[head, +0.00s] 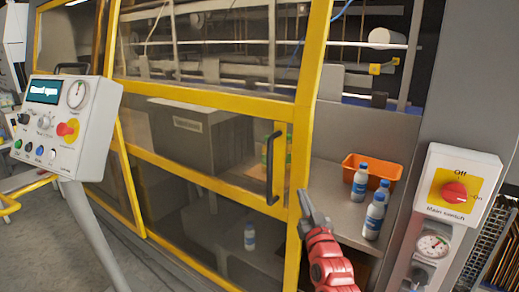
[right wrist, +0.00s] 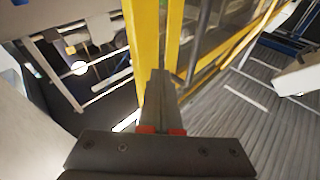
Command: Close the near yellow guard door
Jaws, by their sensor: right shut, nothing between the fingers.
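The near yellow guard door (head: 220,103) has a yellow frame, clear panels and a black vertical handle (head: 273,168). It stands open, with an uncovered gap between its right edge and the grey machine post. My right gripper (head: 303,198) is shut and empty, beside the lower part of the door's right edge; I cannot tell if it touches. In the right wrist view the shut fingers (right wrist: 160,78) point along the yellow frame (right wrist: 146,45). My left gripper is not in view.
Inside the opening stand an orange bin (head: 365,172) and several white bottles with blue caps (head: 375,217). A main switch box (head: 455,185) is on the right post. A control panel (head: 65,125) on a grey stand is at the left.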

